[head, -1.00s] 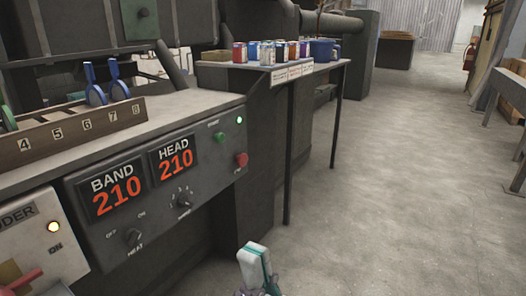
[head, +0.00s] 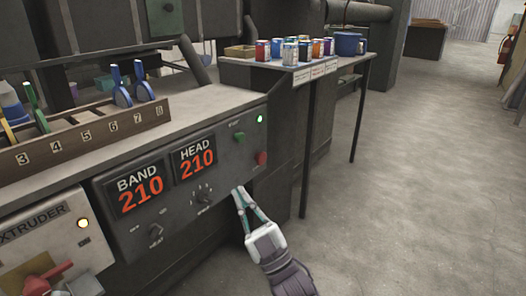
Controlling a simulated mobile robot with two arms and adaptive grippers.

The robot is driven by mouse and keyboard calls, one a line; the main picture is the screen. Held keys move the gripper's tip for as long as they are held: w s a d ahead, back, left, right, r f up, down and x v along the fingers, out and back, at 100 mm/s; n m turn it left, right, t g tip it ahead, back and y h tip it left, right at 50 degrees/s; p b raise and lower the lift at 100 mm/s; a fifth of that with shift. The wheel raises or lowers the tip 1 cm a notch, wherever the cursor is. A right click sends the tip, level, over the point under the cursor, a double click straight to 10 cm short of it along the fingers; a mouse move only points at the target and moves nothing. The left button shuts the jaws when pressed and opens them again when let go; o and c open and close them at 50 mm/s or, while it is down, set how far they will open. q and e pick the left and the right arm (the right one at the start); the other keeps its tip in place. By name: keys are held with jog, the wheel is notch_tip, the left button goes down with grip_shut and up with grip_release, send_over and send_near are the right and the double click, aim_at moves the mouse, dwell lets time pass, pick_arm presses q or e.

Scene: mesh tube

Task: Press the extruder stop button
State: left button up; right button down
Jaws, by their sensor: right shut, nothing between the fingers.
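The red button (head: 261,158) is on the right end of the grey control panel (head: 225,172), below a green button (head: 239,137) and a lit lamp (head: 260,119). I take the red button to be the extruder stop button; I cannot read a label on it. My right gripper (head: 239,191) is shut and empty. Its fingertips point up toward the panel's lower right, below and left of the red button in the picture. They appear apart from the button. My left gripper is not in view.
BAND and HEAD displays (head: 197,158) read 210, with knobs (head: 201,198) below. A numbered rack (head: 90,133) stands on the ledge above. To the right, a narrow table (head: 340,62) holds several cans. The floor (head: 420,180) on the right is clear.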

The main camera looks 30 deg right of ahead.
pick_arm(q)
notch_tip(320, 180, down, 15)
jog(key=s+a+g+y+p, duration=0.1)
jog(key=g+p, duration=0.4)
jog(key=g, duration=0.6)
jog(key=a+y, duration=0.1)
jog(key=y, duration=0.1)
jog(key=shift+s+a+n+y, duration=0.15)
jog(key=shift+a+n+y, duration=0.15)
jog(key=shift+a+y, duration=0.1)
pick_arm(e)
jog(key=w+d+f+m+g+h, duration=0.1)
jog(key=w+d+f+g+h, duration=0.2)
jog(key=d, duration=0.5)
jog(key=w+d+f+m+g+h, duration=0.1)
jog(key=w+d+f+h, duration=0.3)
jog(key=d, duration=0.4)
jog(key=w+d+f+m+g+h, duration=0.1)
jog(key=w+d+f+g+h, duration=0.2)
jog(key=w+d+h, duration=0.3)
jog(key=shift+w+d+f+m+g, duration=0.15)
jog(key=shift+w+d+m+g, duration=0.2)
jog(key=shift+d+g, duration=0.5)
